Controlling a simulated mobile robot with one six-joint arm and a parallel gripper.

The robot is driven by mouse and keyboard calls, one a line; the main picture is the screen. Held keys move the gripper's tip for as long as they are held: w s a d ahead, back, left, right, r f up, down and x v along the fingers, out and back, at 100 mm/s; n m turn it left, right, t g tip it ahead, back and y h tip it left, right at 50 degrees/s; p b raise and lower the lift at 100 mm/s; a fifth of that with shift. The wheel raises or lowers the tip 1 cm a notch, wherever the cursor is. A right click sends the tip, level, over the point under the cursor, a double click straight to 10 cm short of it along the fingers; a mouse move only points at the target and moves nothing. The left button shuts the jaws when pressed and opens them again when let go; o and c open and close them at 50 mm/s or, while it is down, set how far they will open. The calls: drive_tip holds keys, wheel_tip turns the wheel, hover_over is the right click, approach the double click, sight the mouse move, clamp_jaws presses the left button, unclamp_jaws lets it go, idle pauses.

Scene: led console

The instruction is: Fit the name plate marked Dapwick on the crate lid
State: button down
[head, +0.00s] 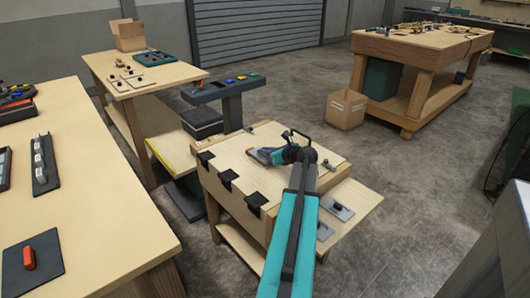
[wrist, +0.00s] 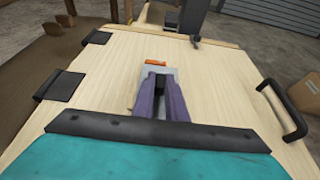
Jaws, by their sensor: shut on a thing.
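The crate lid (head: 248,151) is a pale wooden board, lying flat with black hinges along its left edge; it fills much of the wrist view (wrist: 220,85). My gripper (head: 258,155) is over the middle of the lid. In the wrist view its purple fingers (wrist: 158,88) are shut on a small grey plate (wrist: 153,67). The fingers hide part of the plate, and I cannot read its marking. I cannot tell whether it touches the lid. A black handle (wrist: 289,112) stands at the lid's right.
Grey plates with dark knobs (head: 341,211) lie on the side shelf (head: 365,197) right of the crate. A workbench (head: 90,210) stands at left, and a cardboard box (head: 345,108) sits on the floor behind right.

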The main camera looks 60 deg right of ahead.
drive_tip(key=shift+f, duration=0.95)
idle(1.6)
drive_tip(key=c, duration=1.7)
unclamp_jaws()
drive_tip(key=v, duration=1.3)
drive_tip(key=shift+s+a+r, duration=0.1)
drive_tip(key=shift+s+r, duration=0.1)
drive_tip(key=shift+s, duration=0.15)
